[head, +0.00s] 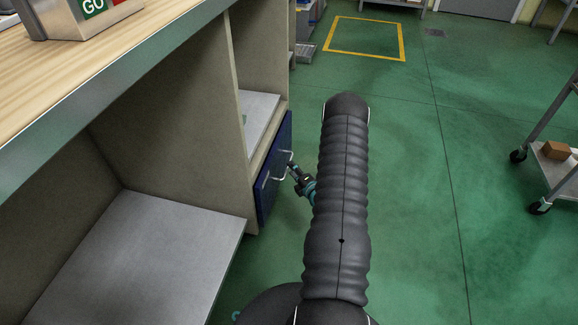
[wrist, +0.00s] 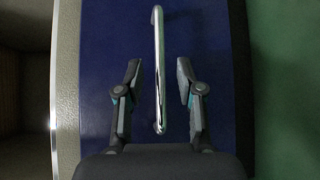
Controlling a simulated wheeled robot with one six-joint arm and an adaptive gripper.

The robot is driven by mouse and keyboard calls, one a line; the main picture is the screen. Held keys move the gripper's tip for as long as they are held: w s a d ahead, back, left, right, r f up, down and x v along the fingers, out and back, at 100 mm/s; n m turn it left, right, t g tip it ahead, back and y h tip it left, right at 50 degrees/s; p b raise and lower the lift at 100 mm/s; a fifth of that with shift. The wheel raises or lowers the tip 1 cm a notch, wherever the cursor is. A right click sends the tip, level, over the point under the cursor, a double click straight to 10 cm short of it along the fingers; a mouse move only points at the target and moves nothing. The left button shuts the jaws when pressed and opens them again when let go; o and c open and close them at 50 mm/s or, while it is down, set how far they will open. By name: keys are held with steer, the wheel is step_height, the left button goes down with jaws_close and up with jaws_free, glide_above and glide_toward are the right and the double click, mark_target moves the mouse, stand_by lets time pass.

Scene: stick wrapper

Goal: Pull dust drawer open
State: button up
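The dust drawer (head: 273,172) has a dark blue front and sits low in the beige bench, left of my arm in the head view. Its blue front (wrist: 215,40) fills the middle of the wrist view. A silver bar handle (wrist: 159,70) runs up and down on it, and the handle also shows in the head view (head: 282,166). My gripper (wrist: 160,85) is open, with one finger on each side of the handle and a visible gap on both sides. In the head view my gripper (head: 298,172) is beside the handle, partly hidden by my arm.
A wooden-topped bench (head: 90,60) with open grey shelves (head: 140,255) stands on the left. A metal cart (head: 560,165) with a small brown box (head: 556,150) stands at the right. Green floor (head: 420,230) is clear between them. A yellow floor square (head: 365,38) lies farther back.

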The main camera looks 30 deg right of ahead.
steer(key=shift+w+d+f, duration=0.1)
steer(key=shift+w+f, duration=0.05)
steer(key=shift+w, duration=0.8)
steer(key=shift+w+f, duration=0.1)
steer(key=shift+w, duration=0.85)
steer(key=shift+c, duration=0.2)
jaws_close()
